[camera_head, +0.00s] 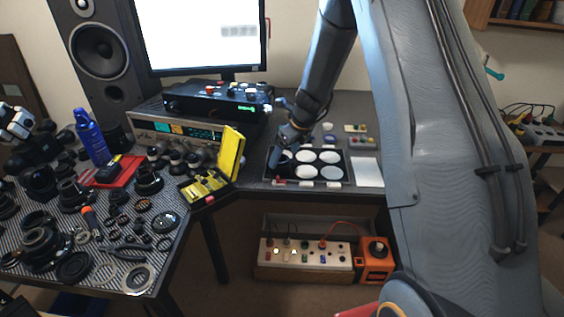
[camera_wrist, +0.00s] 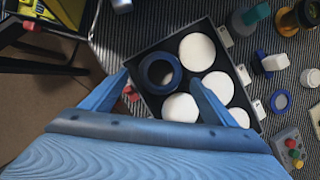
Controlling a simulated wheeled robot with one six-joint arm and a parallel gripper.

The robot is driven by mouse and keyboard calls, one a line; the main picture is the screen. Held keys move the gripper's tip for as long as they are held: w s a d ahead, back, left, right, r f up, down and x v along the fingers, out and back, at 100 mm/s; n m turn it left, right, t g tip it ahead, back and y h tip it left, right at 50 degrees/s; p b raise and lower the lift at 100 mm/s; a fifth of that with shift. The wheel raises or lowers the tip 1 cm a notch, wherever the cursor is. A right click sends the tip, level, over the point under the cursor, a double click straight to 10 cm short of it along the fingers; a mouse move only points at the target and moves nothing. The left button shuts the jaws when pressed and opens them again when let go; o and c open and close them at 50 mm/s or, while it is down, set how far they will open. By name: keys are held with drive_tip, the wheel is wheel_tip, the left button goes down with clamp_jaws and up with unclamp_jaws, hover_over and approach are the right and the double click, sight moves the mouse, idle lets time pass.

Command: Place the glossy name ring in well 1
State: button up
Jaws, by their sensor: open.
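A dark blue-black ring (camera_wrist: 160,73) with a round opening lies in or on a round well at one corner of the black tray (camera_wrist: 146,57), as the wrist view shows. I cannot read a well number, nor tell whether the ring sits fully flat. My gripper (camera_wrist: 161,77) is open, its two blue fingers on either side of the ring, with a gap to it. In the head view my gripper (camera_head: 277,157) is low at the left end of the tray (camera_head: 347,178) and hides part of that end, so the ring is not clear there.
The tray's other wells show white discs (camera_wrist: 197,51). A white sheet (camera_head: 367,172) lies right of the tray. A yellow open case (camera_head: 231,154) stands to the left. Small button boxes (camera_wrist: 291,146) and loose parts lie beyond the tray. A red piece (camera_wrist: 131,92) sits by its edge.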

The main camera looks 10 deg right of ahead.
drive_tip(key=v, duration=0.7)
drive_tip(key=s+a+r+n+g+h, duration=0.1)
drive_tip(key=s+n, duration=1.3)
drive_tip(key=s, duration=0.2)
drive_tip(key=s+a+r+n+g+h, duration=0.1)
drive_tip(key=s+r+n+g, duration=0.1)
drive_tip(key=s+n, duration=1.3)
drive_tip(key=shift+s+a+h+b, duration=0.3)
drive_tip(key=shift+s+a, duration=0.05)
drive_tip(key=shift+s, duration=0.05)
drive_tip(key=shift+r, duration=0.1)
